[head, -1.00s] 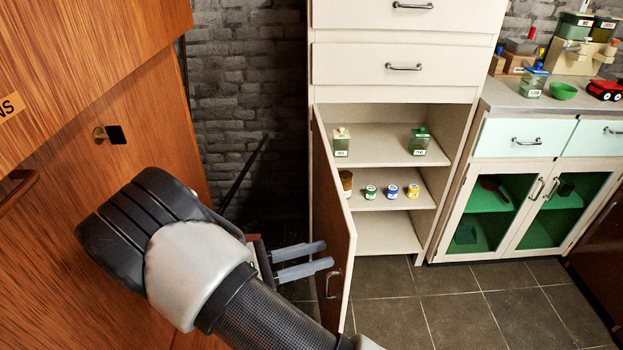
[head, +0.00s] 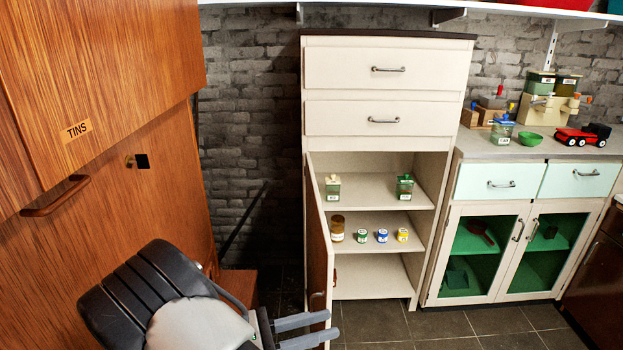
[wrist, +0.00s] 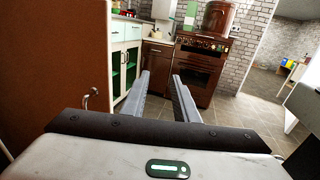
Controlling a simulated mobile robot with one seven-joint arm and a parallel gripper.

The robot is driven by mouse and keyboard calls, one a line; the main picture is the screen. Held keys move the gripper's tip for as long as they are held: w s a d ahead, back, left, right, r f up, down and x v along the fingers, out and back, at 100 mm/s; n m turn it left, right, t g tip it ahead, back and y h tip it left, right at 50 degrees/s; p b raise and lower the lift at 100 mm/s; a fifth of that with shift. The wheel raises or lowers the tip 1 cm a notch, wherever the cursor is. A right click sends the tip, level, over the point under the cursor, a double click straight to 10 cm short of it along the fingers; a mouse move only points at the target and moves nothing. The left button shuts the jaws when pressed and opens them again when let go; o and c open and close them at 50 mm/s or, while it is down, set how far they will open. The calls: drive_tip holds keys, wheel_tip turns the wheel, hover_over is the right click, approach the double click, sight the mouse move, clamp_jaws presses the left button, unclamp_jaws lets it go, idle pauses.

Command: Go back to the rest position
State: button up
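My gripper (head: 305,330) shows at the bottom of the head view, in front of the lower edge of the open cabinet door (head: 319,250). Its two grey fingers are apart with nothing between them. In the wrist view my gripper (wrist: 162,82) also has a gap between its fingers, with floor and a brown oven (wrist: 203,65) beyond. The open door's brown face (wrist: 50,75) fills the left of the wrist view. I cannot tell whether the gripper touches the door.
The white cabinet (head: 380,105) holds jars and small tins on its shelves. A wooden unit labelled TINS (head: 90,90) stands close on the left. A sideboard with glass doors (head: 490,250) stands on the right. Tiled floor (head: 440,325) is clear in front.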

drive_tip(key=s+d+r+m+y, duration=0.65)
drive_tip(key=r+m+y, duration=0.25)
drive_tip(key=r+m, duration=0.15)
drive_tip(key=s+d+r+m+y, duration=0.6)
drive_tip(key=s+r+m+y, duration=0.15)
drive_tip(key=r+m, duration=0.3)
wheel_tip(320, 180, up, 22)
drive_tip(key=p, duration=2.1)
drive_tip(key=shift+m+y+p, duration=0.3)
drive_tip(key=shift+y+p, duration=0.05)
drive_tip(key=shift+p, duration=0.05)
drive_tip(key=shift+w+d+f, duration=0.1)
drive_tip(key=shift+w, duration=0.05)
